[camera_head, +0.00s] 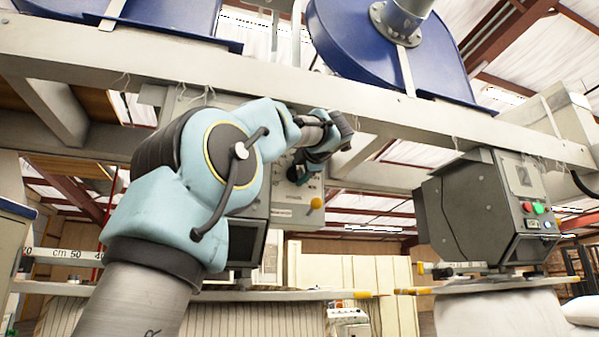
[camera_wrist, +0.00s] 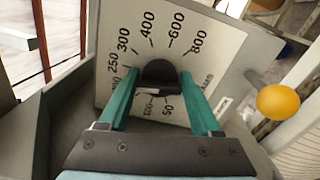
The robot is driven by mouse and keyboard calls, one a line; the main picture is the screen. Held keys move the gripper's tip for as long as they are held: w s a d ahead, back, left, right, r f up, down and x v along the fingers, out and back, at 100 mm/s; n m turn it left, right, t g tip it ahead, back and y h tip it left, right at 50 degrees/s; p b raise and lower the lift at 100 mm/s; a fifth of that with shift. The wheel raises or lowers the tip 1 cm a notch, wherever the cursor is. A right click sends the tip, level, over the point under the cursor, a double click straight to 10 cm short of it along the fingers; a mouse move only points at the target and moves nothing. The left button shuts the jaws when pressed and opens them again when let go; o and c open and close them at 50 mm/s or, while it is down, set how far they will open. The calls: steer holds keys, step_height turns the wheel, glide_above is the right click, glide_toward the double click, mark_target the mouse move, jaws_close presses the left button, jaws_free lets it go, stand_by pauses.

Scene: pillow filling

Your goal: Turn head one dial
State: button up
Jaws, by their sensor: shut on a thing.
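The dial (camera_wrist: 159,71) is a dark round knob on a pale panel (camera_wrist: 205,65) marked with numbers such as 300, 400, 600 and 800. In the wrist view my gripper (camera_wrist: 158,82) has its two green fingers on either side of the knob, shut on it. The fingers and knob cover part of the scale, and the pointer position cannot be told. In the head view my gripper (camera_head: 304,174) is up against the panel of the grey machine head, and my arm hides much of it.
A yellow ball-ended lever (camera_wrist: 278,102) sticks out right of the panel; it also shows in the head view (camera_head: 316,203). A second grey machine box (camera_head: 480,210) with coloured buttons stands to the right. A pale beam (camera_head: 250,75) runs overhead.

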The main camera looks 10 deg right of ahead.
steer(key=n, duration=0.4)
steer(key=shift+n+b, duration=0.3)
steer(key=shift+b, duration=0.05)
steer(key=n+b, duration=0.1)
steer(key=n, duration=0.3)
steer(key=shift+a+n, duration=0.1)
steer(key=shift+n, duration=0.3)
steer(key=shift+r, duration=0.1)
steer(key=o, duration=1.4)
steer(key=s+b, duration=0.1)
steer(key=s, duration=0.2)
steer(key=s+d+b, duration=0.1)
steer(key=s, duration=0.3)
steer(key=s+b, duration=0.1)
steer(key=s, duration=0.2)
steer(key=shift+s+d, duration=0.15)
steer(key=shift+s, duration=0.25)
